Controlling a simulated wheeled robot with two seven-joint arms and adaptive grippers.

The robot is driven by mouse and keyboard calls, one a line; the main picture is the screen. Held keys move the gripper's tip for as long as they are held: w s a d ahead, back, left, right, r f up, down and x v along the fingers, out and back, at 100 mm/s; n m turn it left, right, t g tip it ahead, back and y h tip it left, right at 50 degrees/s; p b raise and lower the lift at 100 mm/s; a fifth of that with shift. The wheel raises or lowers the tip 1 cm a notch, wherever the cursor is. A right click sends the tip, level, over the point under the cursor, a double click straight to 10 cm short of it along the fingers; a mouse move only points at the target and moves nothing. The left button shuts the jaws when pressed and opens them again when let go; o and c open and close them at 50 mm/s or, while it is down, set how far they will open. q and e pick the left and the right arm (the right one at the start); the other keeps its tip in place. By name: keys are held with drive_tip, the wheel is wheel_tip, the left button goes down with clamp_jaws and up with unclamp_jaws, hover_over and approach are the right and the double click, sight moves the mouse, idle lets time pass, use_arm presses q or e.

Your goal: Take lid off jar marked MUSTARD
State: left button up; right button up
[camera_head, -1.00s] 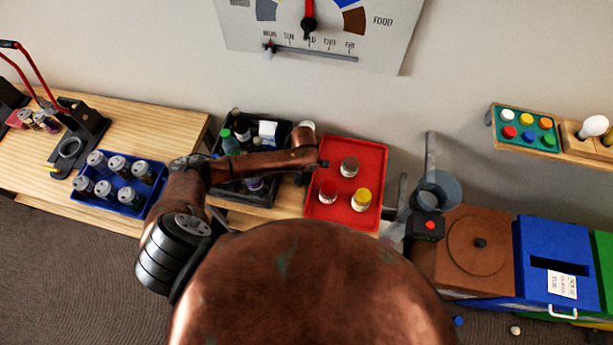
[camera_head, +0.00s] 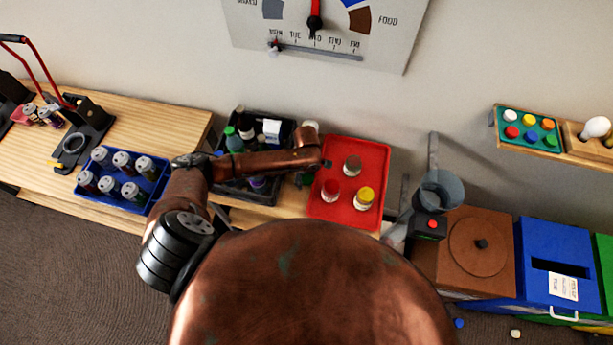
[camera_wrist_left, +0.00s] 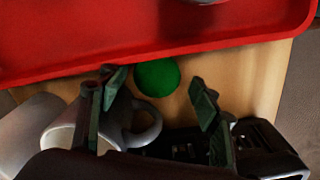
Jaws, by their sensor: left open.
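Three jars stand on the red tray (camera_head: 347,218) in the head view: one with a dark brownish lid (camera_head: 352,165), one with a red lid (camera_head: 330,189) and one with a yellow lid (camera_head: 365,197). No label is readable, so I cannot tell which is marked MUSTARD. My left gripper (camera_head: 306,181) is at the tray's left edge, mostly hidden under my arm. In the left wrist view the left gripper (camera_wrist_left: 158,80) is open, with a green round thing (camera_wrist_left: 157,77) showing between its fingers beyond them. My right gripper is not in view.
A white mug (camera_wrist_left: 85,125) is close beside the left finger. A black crate (camera_head: 235,195) of bottles stands left of the tray. A grey funnel-like stand (camera_head: 437,190) is right of the red tray.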

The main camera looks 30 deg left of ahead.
sight(306, 179)
use_arm(q)
wheel_tip(306, 179, up, 12)
drive_tip(key=shift+p, duration=0.4)
drive_tip(key=shift+s+f, duration=0.1)
